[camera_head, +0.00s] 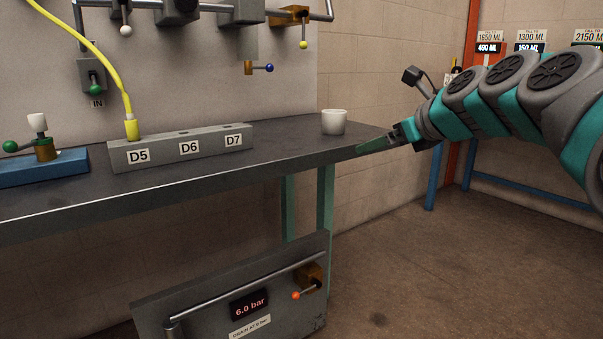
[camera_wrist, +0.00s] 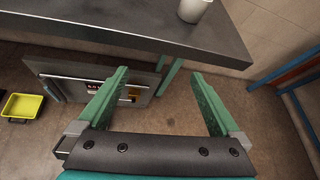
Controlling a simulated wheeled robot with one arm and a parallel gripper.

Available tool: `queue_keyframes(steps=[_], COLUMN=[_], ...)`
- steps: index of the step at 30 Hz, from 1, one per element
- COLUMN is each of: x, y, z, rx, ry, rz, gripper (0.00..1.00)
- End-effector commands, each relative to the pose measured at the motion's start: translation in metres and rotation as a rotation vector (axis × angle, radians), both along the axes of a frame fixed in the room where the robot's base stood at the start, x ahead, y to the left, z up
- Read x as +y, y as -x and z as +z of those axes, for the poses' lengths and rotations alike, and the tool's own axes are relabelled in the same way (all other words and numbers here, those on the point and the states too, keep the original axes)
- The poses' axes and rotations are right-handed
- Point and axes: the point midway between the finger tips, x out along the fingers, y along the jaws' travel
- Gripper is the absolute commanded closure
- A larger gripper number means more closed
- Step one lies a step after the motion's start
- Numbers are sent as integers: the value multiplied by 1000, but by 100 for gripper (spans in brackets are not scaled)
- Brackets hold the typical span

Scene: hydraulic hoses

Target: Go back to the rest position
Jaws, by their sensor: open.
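My gripper (camera_head: 372,147) is at the right end of the dark workbench (camera_head: 290,137) in the head view, with my teal and grey arm reaching in from the right. In the wrist view my gripper (camera_wrist: 160,95) shows two green fingers spread apart with nothing between them. The fingers point toward the bench's front edge and the floor below it. A white cup (camera_head: 334,122) stands upright on the bench, left of my gripper and apart from it. It also shows at the top of the wrist view (camera_wrist: 194,10).
A grey block (camera_head: 180,148) marked D5, D6, D7 holds a yellow hose (camera_head: 110,62) at D5. A blue valve base (camera_head: 45,168) sits at left. Below the bench is a panel (camera_head: 230,290) reading 6.0 bar. A yellow tray (camera_wrist: 22,106) lies on the floor. Floor at right is clear.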

Motion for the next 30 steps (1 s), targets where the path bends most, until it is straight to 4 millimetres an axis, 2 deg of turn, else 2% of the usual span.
queue_keyframes(steps=[5, 11, 14, 15, 20, 24, 27, 30], x=[22, 48, 61, 64, 67, 57, 44, 31], y=[24, 69, 108, 127, 204, 277, 327, 370], z=[-32, -87, -126, -144, -207, -254, -282, -301], rx=[17, 38, 48, 54, 53, 35, 7, -25], ry=[182, 463, 653, 730, 998, 1160, 1219, 1236], rz=[132, 371, 569, 665, 1066, 1452, 1723, 1956], gripper=[0, 0, 0, 0, 0, 0, 0, 0])
